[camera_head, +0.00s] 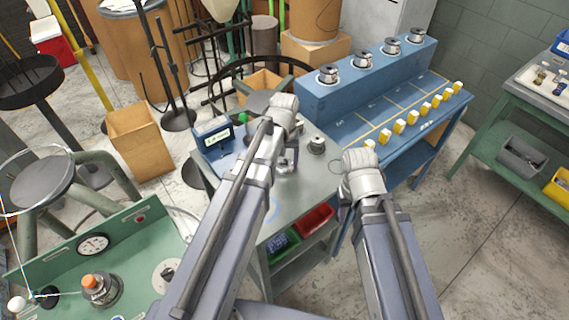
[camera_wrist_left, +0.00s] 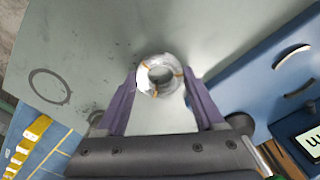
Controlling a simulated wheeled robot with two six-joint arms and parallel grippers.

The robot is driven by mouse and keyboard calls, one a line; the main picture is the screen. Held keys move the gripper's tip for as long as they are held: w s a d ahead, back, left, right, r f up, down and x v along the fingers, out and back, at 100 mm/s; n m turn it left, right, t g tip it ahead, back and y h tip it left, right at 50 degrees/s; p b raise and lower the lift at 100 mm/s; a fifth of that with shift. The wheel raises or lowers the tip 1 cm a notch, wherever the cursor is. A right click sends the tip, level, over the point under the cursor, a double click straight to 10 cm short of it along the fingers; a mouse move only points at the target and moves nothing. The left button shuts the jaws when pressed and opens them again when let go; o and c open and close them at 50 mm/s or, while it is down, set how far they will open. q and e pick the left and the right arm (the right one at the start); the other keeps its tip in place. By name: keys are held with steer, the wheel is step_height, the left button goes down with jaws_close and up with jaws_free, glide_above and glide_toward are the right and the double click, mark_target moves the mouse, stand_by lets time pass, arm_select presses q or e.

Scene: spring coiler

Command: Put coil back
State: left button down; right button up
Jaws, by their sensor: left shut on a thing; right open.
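The coil (camera_wrist_left: 160,75), a silvery wire ring with gold-brown bands, sits between the fingertips of my left gripper (camera_wrist_left: 160,95) in the left wrist view. The gripper is shut on it over the grey tabletop. In the head view my left gripper (camera_head: 290,155) is over the grey table (camera_head: 300,185), and its arm mostly hides the coil. My right gripper (camera_head: 346,190) is open at the table's right side, partly hidden by its wrist. Several silver coils, such as the nearest one (camera_head: 327,75), stand on the blue rack (camera_head: 365,75).
A blue device with a display (camera_head: 213,134) stands at the table's left. A small round silver piece (camera_head: 317,145) sits near its right corner. Yellow blocks (camera_head: 399,126) line the blue bench. Red (camera_head: 312,220) and green (camera_head: 281,245) bins are under the tabletop.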

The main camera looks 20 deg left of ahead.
mark_target(284, 164)
arm_select(q)
steer(key=shift+f, duration=0.15)
jaws_free()
steer(key=shift+r, duration=0.2)
step_height(284, 164, up, 12)
steer(key=p, duration=1.2)
steer(key=s+d+m+y, duration=0.1)
steer(key=s+d+m, duration=0.5)
steer(key=s+d, duration=0.4)
steer(key=s, duration=0.4)
steer(key=shift+s+d, duration=0.15)
steer(key=shift+d, duration=0.1)
